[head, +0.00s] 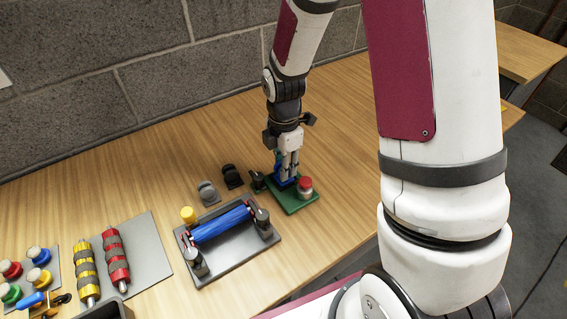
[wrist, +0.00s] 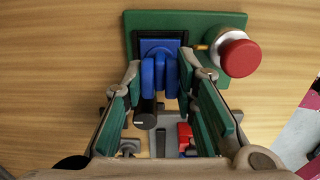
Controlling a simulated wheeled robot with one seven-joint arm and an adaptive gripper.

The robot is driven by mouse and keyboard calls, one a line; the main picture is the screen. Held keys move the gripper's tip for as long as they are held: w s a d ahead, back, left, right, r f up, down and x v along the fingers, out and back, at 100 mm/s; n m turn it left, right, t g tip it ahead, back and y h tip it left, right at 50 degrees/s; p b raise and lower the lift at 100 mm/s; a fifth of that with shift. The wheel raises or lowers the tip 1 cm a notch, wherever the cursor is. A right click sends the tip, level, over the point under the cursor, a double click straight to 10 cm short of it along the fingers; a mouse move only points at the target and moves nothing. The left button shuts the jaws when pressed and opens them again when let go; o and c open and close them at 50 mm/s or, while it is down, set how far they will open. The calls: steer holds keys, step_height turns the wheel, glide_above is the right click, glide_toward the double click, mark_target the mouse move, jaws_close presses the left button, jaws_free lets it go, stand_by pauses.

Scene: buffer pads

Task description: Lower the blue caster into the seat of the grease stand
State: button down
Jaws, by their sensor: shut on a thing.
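The green grease stand (head: 291,207) lies on the table and carries a jar with a red cap (head: 305,184). My gripper (head: 289,172) points down over the stand, shut on the blue caster (head: 283,184). In the wrist view the blue caster (wrist: 159,72) sits between my fingertips (wrist: 160,75). Its blue plate appears inside the dark square seat (wrist: 183,42) on the green stand (wrist: 220,22). I cannot tell whether the plate rests fully on the seat's floor. The red cap (wrist: 239,55) is close to the right of my right finger.
A grey caster (head: 208,192) and a black caster (head: 232,176) stand left of the grease stand. A dark tray (head: 228,270) with a blue roller (head: 222,224) lies in front of them. A grey mat (head: 150,255) with striped rollers is further left. Table behind is clear.

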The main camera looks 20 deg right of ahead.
steer(key=shift+f, duration=0.1)
steer(key=c, duration=1.2)
jaws_free()
steer(key=s+r+m+t, duration=0.1)
steer(key=s+r+m, duration=0.1)
steer(key=r, duration=0.7)
steer(key=s+r+m, duration=0.2)
steer(key=r, duration=0.8)
steer(key=s+r+m+t+p, duration=0.1)
steer(key=s+r+m+p, duration=0.1)
steer(key=s+r+m, duration=0.3)
steer(key=s+r+m+t+p, duration=0.1)
steer(key=s+r+m+t, duration=0.1)
steer(key=s+r+m, duration=0.4)
steer(key=s+m, duration=0.5)
steer(key=s, duration=0.3)
steer(key=shift+d+p, duration=0.15)
steer(key=shift+p, duration=0.2)
